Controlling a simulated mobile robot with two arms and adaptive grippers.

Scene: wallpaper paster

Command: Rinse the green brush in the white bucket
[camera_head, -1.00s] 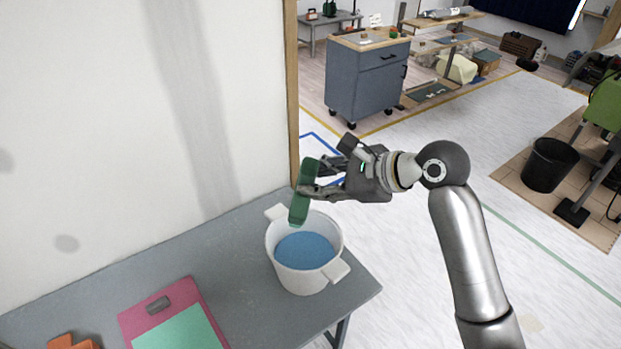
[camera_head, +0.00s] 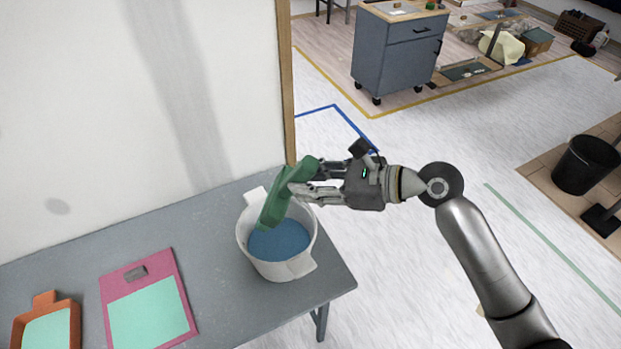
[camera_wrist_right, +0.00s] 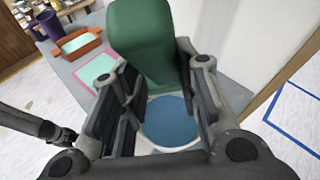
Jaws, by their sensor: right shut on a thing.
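The white bucket (camera_head: 300,266) stands on the grey table near its right end, with blue water (camera_head: 280,241) inside. My right gripper (camera_head: 303,187) is shut on the green brush (camera_head: 280,200) above the bucket's right rim. The brush is tilted, its lower end reaching down inside the bucket's opening; I cannot tell whether it touches the water. In the right wrist view the brush (camera_wrist_right: 143,40) stands between the fingers, with the blue water (camera_wrist_right: 170,122) below it. My left gripper is not in the head view; a dark gripper-like part shows at the left of the wrist view.
The grey table (camera_head: 215,240) also bears a pink board (camera_head: 170,260) with a light green sheet and an orange tray (camera_head: 72,305). A purple mug (camera_wrist_right: 47,26) shows in the wrist view. A wall with a wooden edge (camera_head: 286,90) rises behind the table. A blue-grey cabinet stands beyond.

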